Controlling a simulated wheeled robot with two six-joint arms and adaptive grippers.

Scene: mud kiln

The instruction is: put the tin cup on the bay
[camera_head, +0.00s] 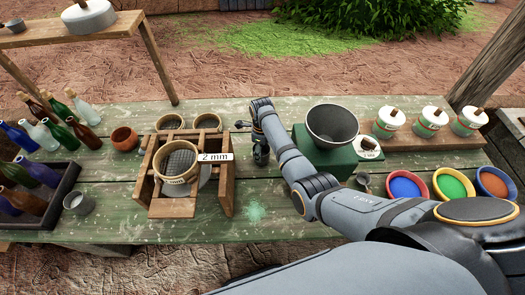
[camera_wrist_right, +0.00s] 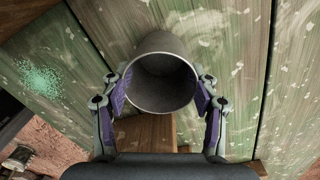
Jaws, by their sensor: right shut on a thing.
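My right gripper (camera_head: 257,143) is above the green table, just right of the wooden sieve stand. In the wrist view the right gripper (camera_wrist_right: 160,100) is shut on a grey tin cup (camera_wrist_right: 165,50), with one finger on each side and the open mouth facing the camera. I cannot make out the held cup clearly in the head view, where my arm and gripper cover that spot. My left gripper is not in view. I cannot tell which surface is the bay.
The wooden sieve stand (camera_head: 163,205) bears a "2 mm" label. A dark bowl (camera_head: 332,124) is on a green box. Coloured bowls (camera_head: 405,185) and lidded pots line the right. Bottles and a grey cup (camera_head: 78,202) are at left. Table near the green powder patch (camera_head: 255,212) is clear.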

